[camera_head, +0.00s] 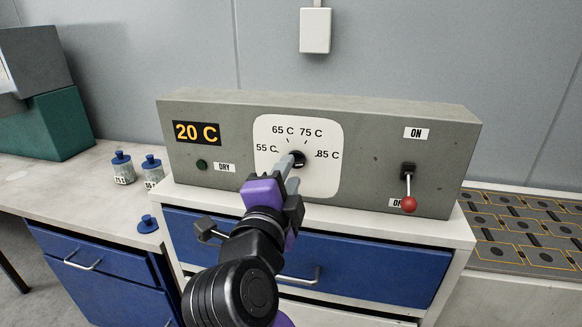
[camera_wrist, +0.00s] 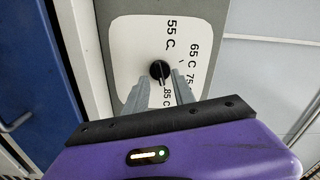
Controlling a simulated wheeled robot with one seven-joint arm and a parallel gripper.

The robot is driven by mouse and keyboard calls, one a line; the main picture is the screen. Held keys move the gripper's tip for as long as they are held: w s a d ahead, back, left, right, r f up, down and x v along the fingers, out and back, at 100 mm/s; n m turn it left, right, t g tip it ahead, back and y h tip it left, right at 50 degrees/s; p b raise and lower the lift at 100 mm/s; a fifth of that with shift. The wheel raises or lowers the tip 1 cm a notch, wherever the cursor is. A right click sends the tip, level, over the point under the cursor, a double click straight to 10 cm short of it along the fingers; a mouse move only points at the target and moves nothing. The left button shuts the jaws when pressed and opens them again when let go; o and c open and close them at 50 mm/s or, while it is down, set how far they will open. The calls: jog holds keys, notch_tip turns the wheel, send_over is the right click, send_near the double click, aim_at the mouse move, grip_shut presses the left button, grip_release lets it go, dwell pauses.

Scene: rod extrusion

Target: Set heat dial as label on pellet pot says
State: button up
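The heat dial (camera_head: 298,158) is a black knob on a white plate marked 55 C, 65 C, 75 C and 85 C. My gripper (camera_head: 290,170) is in front of it and partly covers it. In the wrist view the knob (camera_wrist: 159,69) lies just ahead of the gripper (camera_wrist: 159,84), whose fingers are apart, one to each side. I cannot tell whether they touch it or where it points. Two pellet pots with blue lids stand on the left counter. The left pot (camera_head: 123,170) has a label that seems to read 75 C; the right pot's label (camera_head: 152,173) is too small to read surely.
The grey machine's display (camera_head: 197,132) reads 20 C. A green DRY button (camera_head: 201,164) is below it. A red-knobbed lever (camera_head: 409,203) hangs down by OFF. A loose blue lid (camera_head: 147,223) lies on the counter's edge. A blue drawer (camera_head: 380,270) is under the machine.

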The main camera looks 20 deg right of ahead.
aim_at(300, 160)
jog(key=shift+x, duration=1.2)
grip_shut()
